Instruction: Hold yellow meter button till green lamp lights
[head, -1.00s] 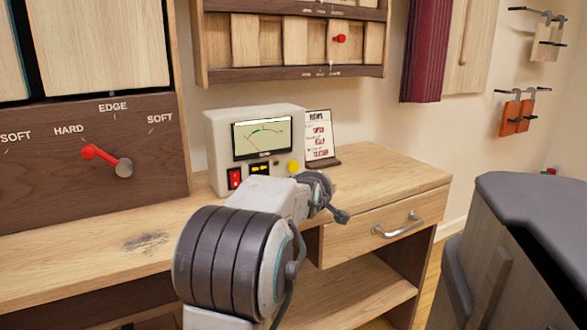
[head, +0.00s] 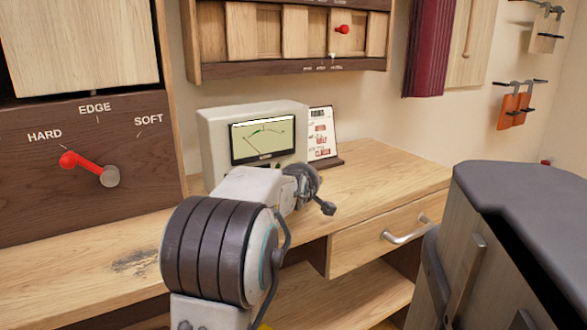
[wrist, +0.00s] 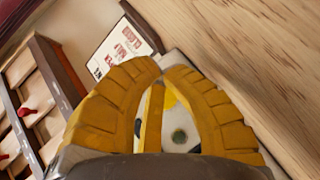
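The meter (head: 216,134) is a cream box with a dial screen (head: 262,140), standing on the wooden desk. My arm hides its lower front in the head view, including the yellow button. In the wrist view, a yellow patch that looks like the button (wrist: 170,99) shows between the yellow fingers of my gripper (wrist: 164,67). The fingers bow outward and their tips come together, with nothing seen held. A small dull green disc, apparently the lamp (wrist: 179,136), shows on the pale panel and does not look lit. Contact with the button cannot be told.
A small sign (head: 321,135) stands right beside the meter. A dark panel with a red-tipped lever (head: 90,168) is at left. A shelf rack (head: 290,70) hangs above. The desk right of the sign (head: 385,170) is clear. A drawer handle (head: 405,230) sticks out below.

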